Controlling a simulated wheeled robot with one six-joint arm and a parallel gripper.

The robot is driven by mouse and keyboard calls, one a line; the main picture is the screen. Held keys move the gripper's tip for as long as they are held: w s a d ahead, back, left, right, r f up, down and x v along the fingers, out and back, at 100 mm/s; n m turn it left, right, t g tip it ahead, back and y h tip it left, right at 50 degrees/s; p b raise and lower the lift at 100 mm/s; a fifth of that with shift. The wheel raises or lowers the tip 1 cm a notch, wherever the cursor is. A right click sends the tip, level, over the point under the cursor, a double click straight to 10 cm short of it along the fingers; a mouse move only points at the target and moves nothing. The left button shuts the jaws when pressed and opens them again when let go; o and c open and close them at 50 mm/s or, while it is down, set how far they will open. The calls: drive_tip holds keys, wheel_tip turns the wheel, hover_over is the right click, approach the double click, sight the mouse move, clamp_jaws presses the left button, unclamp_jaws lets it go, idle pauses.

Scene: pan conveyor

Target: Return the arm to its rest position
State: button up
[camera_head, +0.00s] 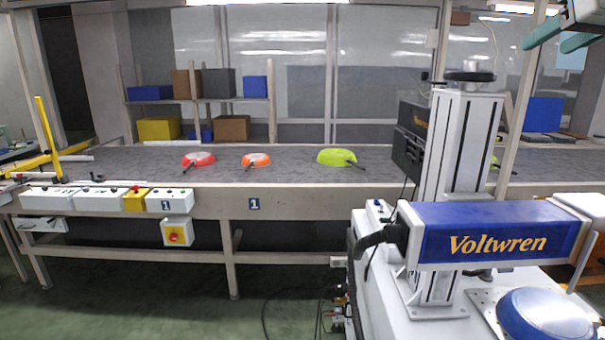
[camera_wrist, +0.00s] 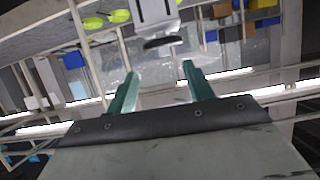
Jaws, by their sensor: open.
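My gripper (camera_head: 562,37) is raised at the top right corner of the head view, its two green fingers apart. In the wrist view my gripper (camera_wrist: 158,72) is open, with nothing held between the fingers. The arm is high above the belt and clear of the pans. A red pan (camera_head: 198,159), an orange pan (camera_head: 256,160) and a yellow-green pan (camera_head: 337,156) lie on the grey conveyor (camera_head: 215,174). A bit of another yellow-green pan (camera_head: 495,162) shows beside my column, mostly hidden. Two yellow-green pans (camera_wrist: 93,22) show at the top left of the wrist view.
A control box row (camera_head: 100,200) and a yellow stop box (camera_head: 177,234) are on the conveyor's front at left. Shelves with blue, brown and yellow boxes (camera_head: 160,129) stand behind it. A frame post (camera_head: 518,100) rises at the right. The green floor (camera_head: 130,290) at front left is clear.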

drive_tip(key=s+a+f+g, duration=0.3)
drive_tip(key=s+f, duration=0.3)
drive_tip(key=f, duration=0.5)
drive_tip(key=s+a+f+g, duration=0.4)
drive_tip(key=s+f, duration=0.3)
drive_tip(key=f, duration=0.5)
drive_tip(key=s+a+f+g, duration=0.3)
drive_tip(key=s+f+g, duration=0.2)
drive_tip(key=f, duration=0.7)
drive_tip(key=shift+s+a, duration=0.35)
drive_tip(key=shift+s, duration=0.7)
